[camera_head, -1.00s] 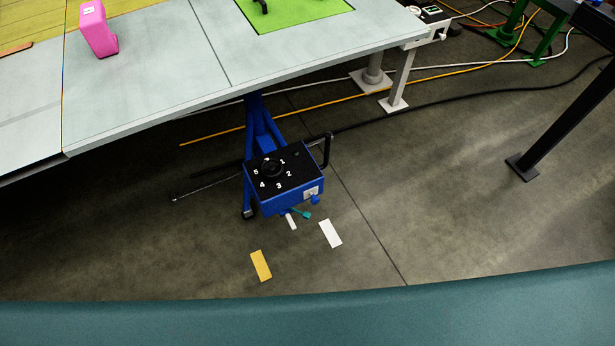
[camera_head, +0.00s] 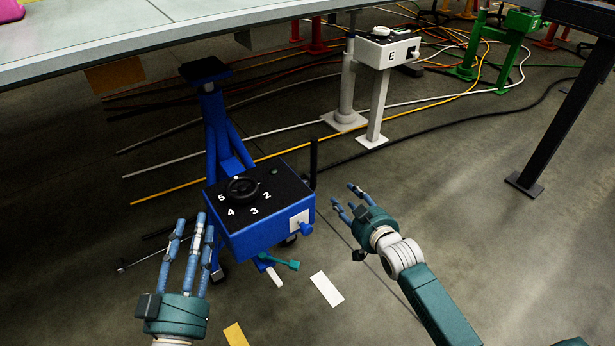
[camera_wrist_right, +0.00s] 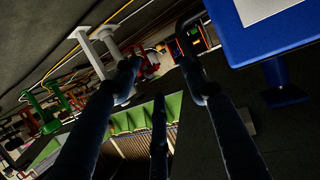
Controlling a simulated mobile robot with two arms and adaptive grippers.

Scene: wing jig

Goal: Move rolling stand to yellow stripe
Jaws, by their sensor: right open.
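The rolling stand (camera_head: 258,228) is a blue box with a black numbered dial top on blue legs, upright on the floor. A black handle (camera_head: 313,165) rises at its right side. The yellow stripe (camera_head: 235,335) lies on the floor at the bottom edge, nearer than the stand and partly cut off. My left gripper (camera_head: 194,222) is open, its fingers spread just left of the box. My right gripper (camera_head: 343,202) is open and empty, right of the box and apart from it. In the right wrist view the box (camera_wrist_right: 290,40) shows at upper right, beside the spread fingers.
A white stripe (camera_head: 326,289) lies on the floor right of the yellow one. A large table (camera_head: 180,30) overhangs behind the stand. A white post with a box marked E (camera_head: 385,52), cables and a dark table leg (camera_head: 545,135) stand behind and right.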

